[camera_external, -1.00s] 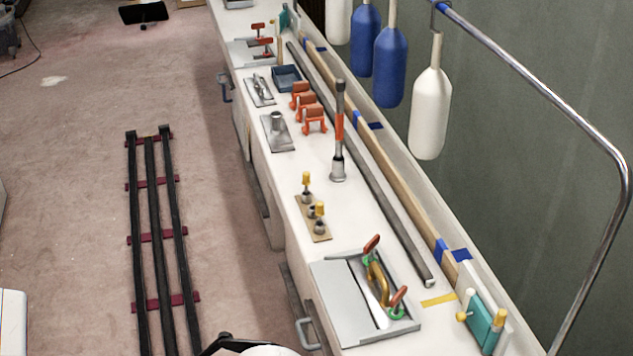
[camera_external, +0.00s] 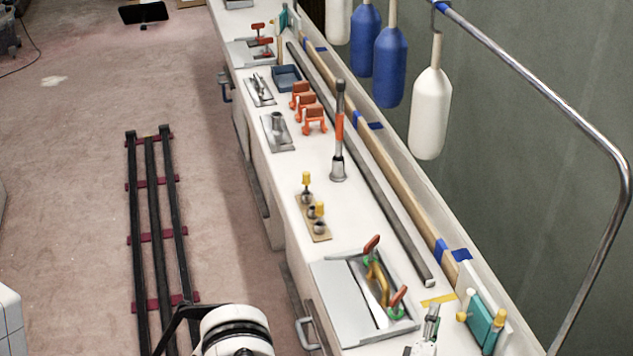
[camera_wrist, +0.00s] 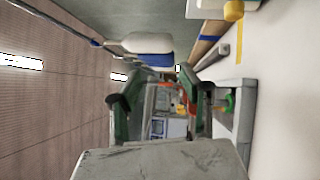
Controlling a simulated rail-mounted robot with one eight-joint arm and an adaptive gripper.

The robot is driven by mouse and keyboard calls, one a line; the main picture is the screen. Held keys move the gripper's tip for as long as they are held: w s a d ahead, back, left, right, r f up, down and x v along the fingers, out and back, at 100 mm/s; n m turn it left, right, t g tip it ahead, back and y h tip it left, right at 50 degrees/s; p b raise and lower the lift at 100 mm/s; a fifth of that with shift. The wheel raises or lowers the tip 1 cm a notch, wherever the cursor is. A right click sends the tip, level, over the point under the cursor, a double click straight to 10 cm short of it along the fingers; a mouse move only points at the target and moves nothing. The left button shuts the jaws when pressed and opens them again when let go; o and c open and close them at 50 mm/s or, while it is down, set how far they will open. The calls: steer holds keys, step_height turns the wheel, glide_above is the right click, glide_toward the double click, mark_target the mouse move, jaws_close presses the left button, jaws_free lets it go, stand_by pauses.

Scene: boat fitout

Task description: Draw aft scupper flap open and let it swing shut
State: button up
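A teal flap (camera_external: 486,320) with yellow knobs stands at the near right end of the white bench, against a pale upright board. Another teal piece (camera_external: 284,18) shows at the far end; I cannot tell from labels which is aft. My gripper (camera_external: 428,332) is at the bottom edge of the external view, left of the near flap and apart from it, partly cut off. In the wrist view my gripper (camera_wrist: 160,95) has its two dark fingers spread with nothing between them. A yellow knob (camera_wrist: 233,10) shows at the top of that view; the teal face is not visible there.
A grey hatch plate (camera_external: 350,305) with red-handled clamps (camera_external: 398,298) lies just left of my gripper. A chrome rail (camera_external: 590,150) arches at the right, and fenders (camera_external: 430,110) hang behind the bench. A long grey bar (camera_external: 385,210) lies along the bench.

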steer(key=w+a+r+m+t+h+p, duration=0.1)
steer(key=w+a+r, duration=0.4)
steer(key=w+r, duration=0.3)
steer(key=w+a+r+m, duration=0.1)
steer(key=w+a+r, duration=0.35)
steer(key=w, duration=0.55)
steer(key=w+a+r+m+g, duration=0.1)
steer(key=w+a+r+m, duration=0.1)
steer(key=w+a+r, duration=0.4)
steer(key=w+a+r+m, duration=0.2)
steer(key=w+a+m, duration=0.15)
steer(key=a, duration=0.55)
steer(key=s+a+f+m+g+y, duration=0.2)
steer(key=s+a+f, duration=0.25)
steer(key=a, duration=0.45)
steer(key=s+a+f+m+g+y+b, duration=0.1)
steer(key=s+a+f+m+g, duration=0.2)
steer(key=a+f, duration=0.5)
steer(key=s+a+f+m+g+y, duration=0.2)
steer(key=s+a+f, duration=0.2)
steer(key=a, duration=0.7)
steer(key=s+a+f+g+y, duration=0.4)
steer(key=s+a+f, duration=0.5)
steer(key=s+a, duration=0.35)
step_height(320, 180, up, 16)
steer(key=p, duration=1.6)
steer(key=shift+w+d+r+m, duration=0.15)
steer(key=shift+w+r+m, duration=0.1)
steer(key=shift+w+m, duration=0.15)
